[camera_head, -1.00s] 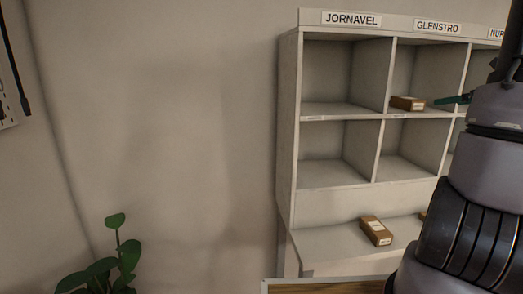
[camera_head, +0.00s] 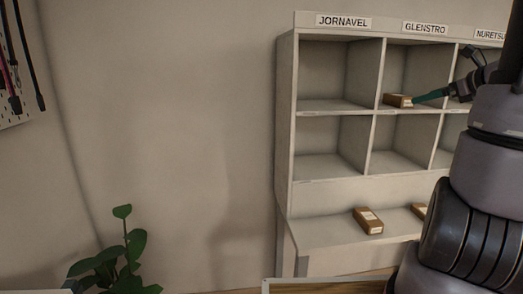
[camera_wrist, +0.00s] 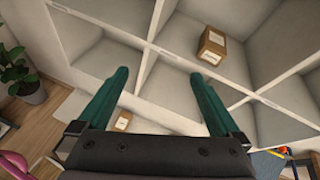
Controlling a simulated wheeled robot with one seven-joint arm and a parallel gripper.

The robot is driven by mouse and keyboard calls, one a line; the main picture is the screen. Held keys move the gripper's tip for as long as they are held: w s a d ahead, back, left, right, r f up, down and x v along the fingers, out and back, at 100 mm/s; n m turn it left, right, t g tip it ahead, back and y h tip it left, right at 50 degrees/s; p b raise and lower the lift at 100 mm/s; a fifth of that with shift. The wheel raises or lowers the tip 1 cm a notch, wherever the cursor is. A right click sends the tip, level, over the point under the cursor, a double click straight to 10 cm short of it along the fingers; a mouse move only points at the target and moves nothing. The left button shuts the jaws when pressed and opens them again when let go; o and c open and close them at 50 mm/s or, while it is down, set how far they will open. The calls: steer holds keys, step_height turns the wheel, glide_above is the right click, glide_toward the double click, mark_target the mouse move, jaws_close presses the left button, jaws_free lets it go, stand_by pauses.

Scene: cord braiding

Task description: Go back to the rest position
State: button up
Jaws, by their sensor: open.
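My gripper (camera_wrist: 158,92) is open and empty in the wrist view, with two green fingers spread apart in front of the shelf unit. In the head view a green finger (camera_head: 431,96) shows at the right, close to the box in the GLENSTRO compartment. That brown box (camera_head: 397,100) sits at the front of the upper compartment; it also shows in the wrist view (camera_wrist: 211,46), beyond the fingers and apart from them. The pale shelf unit (camera_head: 286,130) has labelled columns, JORNAVEL, GLENSTRO and a third partly hidden by my arm.
A brown box (camera_head: 368,221) lies on the lower ledge (camera_head: 325,234), with another (camera_head: 419,210) partly behind my arm. A potted plant (camera_head: 125,258) stands at the lower left. A pegboard with tools (camera_head: 17,65) hangs at the far left. The wall between is bare.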

steer(key=s+a+r+n+g+y, duration=0.1)
steer(key=s+a+n+g, duration=0.25)
steer(key=a+n, duration=0.45)
steer(key=s+a+r+n+g+y, duration=0.15)
steer(key=s+a+n, duration=0.35)
steer(key=a, duration=0.6)
steer(key=s+a+n+h, duration=0.5)
steer(key=s+n, duration=0.6)
steer(key=n, duration=0.1)
steer(key=shift+a+f+n, duration=0.25)
steer(key=shift+f+n, duration=0.05)
steer(key=shift+f, duration=0.05)
